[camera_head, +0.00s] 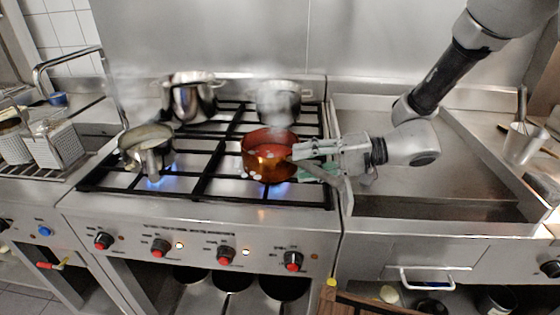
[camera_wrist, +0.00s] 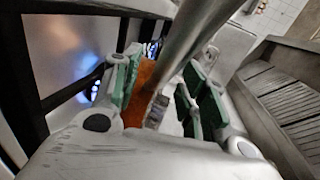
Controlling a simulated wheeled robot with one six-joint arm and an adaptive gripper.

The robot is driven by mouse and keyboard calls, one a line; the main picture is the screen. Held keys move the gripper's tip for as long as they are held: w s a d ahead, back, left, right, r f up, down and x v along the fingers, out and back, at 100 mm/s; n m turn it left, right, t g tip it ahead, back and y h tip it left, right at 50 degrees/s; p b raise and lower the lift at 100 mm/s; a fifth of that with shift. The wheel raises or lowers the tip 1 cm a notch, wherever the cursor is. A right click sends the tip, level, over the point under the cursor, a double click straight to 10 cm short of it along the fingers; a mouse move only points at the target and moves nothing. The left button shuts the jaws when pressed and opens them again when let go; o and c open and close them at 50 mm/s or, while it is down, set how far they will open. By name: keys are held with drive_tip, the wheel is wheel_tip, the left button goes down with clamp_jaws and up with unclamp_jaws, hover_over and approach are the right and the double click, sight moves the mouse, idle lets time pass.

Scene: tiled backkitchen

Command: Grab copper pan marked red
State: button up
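The copper pan (camera_head: 262,163), tinted red, stands on the front right burner with a blue flame under it. My gripper (camera_head: 305,160) is at the pan's right side, around its handle. In the wrist view, the grey metal handle (camera_wrist: 190,35) runs between the green-padded fingers of my gripper (camera_wrist: 163,75). The fingers are apart, with a gap on the right side of the handle. A strip of the copper pan (camera_wrist: 143,88) shows beside the left finger. Most of the pan is hidden in that view.
A steaming pan (camera_head: 147,145) stands on the front left burner, with steaming pots (camera_head: 190,98) and (camera_head: 278,103) behind. Black grates surround them, and flames burn below. A clear steel counter (camera_head: 410,180) lies to the right. A wire basket (camera_head: 55,145) stands left.

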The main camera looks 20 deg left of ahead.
clamp_jaws()
drive_tip(key=shift+r, duration=0.1)
